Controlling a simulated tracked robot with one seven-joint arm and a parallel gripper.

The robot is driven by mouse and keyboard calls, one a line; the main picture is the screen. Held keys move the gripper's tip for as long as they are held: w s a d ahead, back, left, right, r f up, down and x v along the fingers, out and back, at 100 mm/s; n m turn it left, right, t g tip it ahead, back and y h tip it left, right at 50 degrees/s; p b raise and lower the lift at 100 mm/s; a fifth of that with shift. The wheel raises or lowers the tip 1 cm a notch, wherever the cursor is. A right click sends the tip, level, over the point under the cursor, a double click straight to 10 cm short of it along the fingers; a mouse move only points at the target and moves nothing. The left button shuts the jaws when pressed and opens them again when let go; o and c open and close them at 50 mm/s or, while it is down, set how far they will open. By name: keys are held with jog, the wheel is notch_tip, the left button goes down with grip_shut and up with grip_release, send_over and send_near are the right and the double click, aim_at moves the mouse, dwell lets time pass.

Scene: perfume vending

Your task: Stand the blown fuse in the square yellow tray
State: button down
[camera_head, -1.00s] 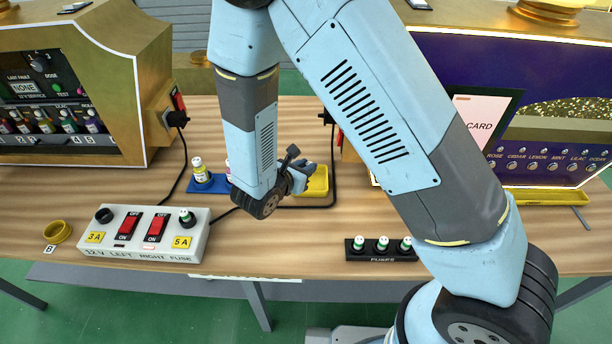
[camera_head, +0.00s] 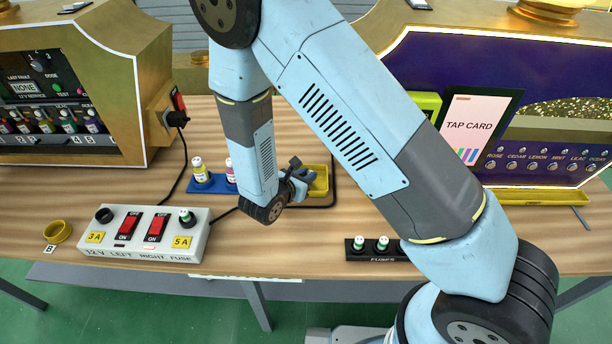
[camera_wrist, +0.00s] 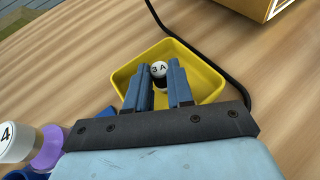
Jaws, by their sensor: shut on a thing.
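The square yellow tray (camera_wrist: 203,76) lies on the wooden table; in the head view its right part (camera_head: 320,182) shows behind my gripper. My gripper (camera_wrist: 160,80) is over the tray in the wrist view, its two blue fingers shut on a fuse (camera_wrist: 159,69). The fuse has a white top marked "3 A" and a dark lower part. Its lower end is hidden, so I cannot tell whether it touches the tray floor. In the head view my gripper (camera_head: 303,172) hides the fuse.
A fuse box (camera_head: 150,252) with red switches and an empty 3 A socket (camera_head: 104,215) stands front left. A fuse rack (camera_head: 360,256) stands front right. A blue stand with bottles (camera_head: 199,178) is left of the tray. A black cable (camera_wrist: 190,45) runs behind the tray.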

jog(key=c, duration=1)
grip_release()
jog(key=v, duration=1.2)
